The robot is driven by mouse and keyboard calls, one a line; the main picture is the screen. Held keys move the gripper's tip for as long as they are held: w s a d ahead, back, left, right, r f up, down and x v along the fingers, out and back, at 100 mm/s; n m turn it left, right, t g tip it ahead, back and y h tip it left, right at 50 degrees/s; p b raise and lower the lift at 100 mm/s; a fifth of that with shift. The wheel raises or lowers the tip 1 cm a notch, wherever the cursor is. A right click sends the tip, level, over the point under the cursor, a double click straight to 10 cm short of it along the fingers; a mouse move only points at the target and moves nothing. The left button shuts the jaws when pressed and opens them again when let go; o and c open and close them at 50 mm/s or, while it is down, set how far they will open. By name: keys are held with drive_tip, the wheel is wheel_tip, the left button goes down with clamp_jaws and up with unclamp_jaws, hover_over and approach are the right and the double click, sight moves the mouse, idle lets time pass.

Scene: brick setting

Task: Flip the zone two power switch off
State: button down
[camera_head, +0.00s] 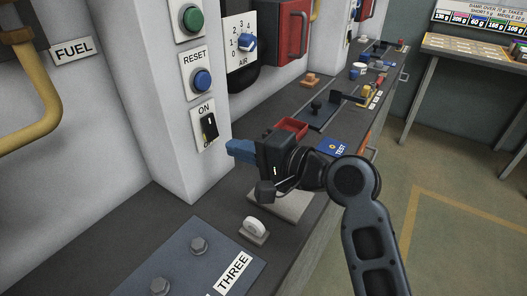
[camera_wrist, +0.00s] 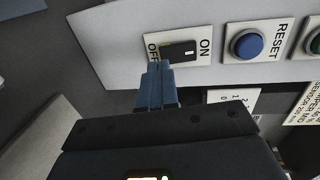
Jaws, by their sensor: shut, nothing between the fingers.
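A black rocker switch (camera_head: 209,127) sits on a white plate marked ON at its top, low on the pillar. In the wrist view the switch (camera_wrist: 180,51) lies between the words ON and OFF, with OFF partly covered by my fingers. I cannot tell which way the rocker is tipped, and no zone two label is readable. My gripper (camera_head: 231,147) is shut and empty, its blue fingers pointing at the pillar just right of and below the switch. In the wrist view its fingertips (camera_wrist: 159,66) are close to the OFF end; contact cannot be told.
Above the switch are a blue RESET button (camera_head: 201,80) and a green button (camera_head: 193,19). An AIR dial (camera_head: 246,44) and a red box (camera_head: 291,30) are farther back. The bench holds a THREE panel (camera_head: 190,262), a white-handled piece (camera_head: 254,229) and a red tray (camera_head: 291,128).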

sight(210, 128)
drive_tip(key=shift+x, duration=2.25)
drive_tip(key=shift+w+a+f+y+b, duration=0.15)
drive_tip(key=shift+f+b, duration=0.1)
drive_tip(key=shift+b, duration=0.35)
drive_tip(key=shift+a+f+y+b, duration=0.15)
drive_tip(key=shift+f+b, duration=0.1)
drive_tip(key=shift+b, duration=0.35)
drive_tip(key=shift+d+r+p, duration=0.1)
drive_tip(key=shift+r+p, duration=0.3)
drive_tip(key=shift+p, duration=0.05)
drive_tip(key=shift+d, duration=0.1)
